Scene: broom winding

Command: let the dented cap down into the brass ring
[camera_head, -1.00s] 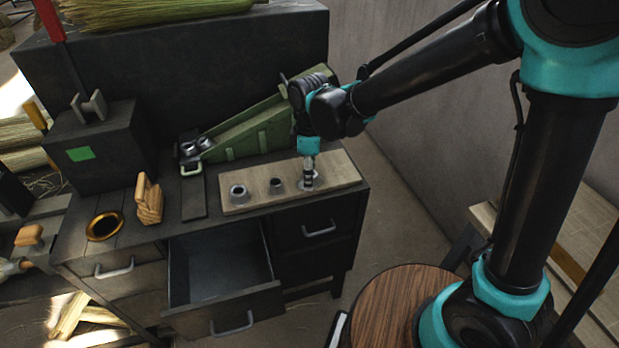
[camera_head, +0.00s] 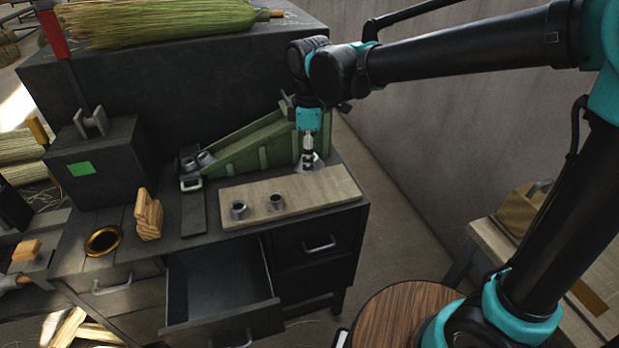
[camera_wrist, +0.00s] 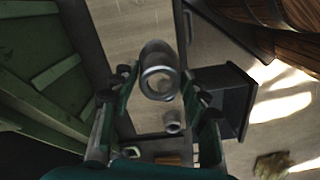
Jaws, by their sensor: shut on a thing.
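My gripper (camera_head: 308,163) is shut on a grey metal cap (camera_head: 319,160) and holds it above the far right end of the pale board. In the wrist view the held cap (camera_wrist: 159,75) sits between the fingertips with its round opening facing the camera; I cannot make out a dent. The brass ring (camera_head: 103,240) lies at the left of the bench top, around a dark opening. It is far to the left of my gripper and empty.
Two similar caps (camera_head: 238,210) (camera_head: 276,202) stand on the pale board (camera_head: 325,190). A green ramp (camera_head: 240,143) lies behind. A wooden block (camera_head: 148,215) stands right of the ring. A dark box (camera_head: 100,165) is behind it. A drawer (camera_head: 220,290) hangs open in front.

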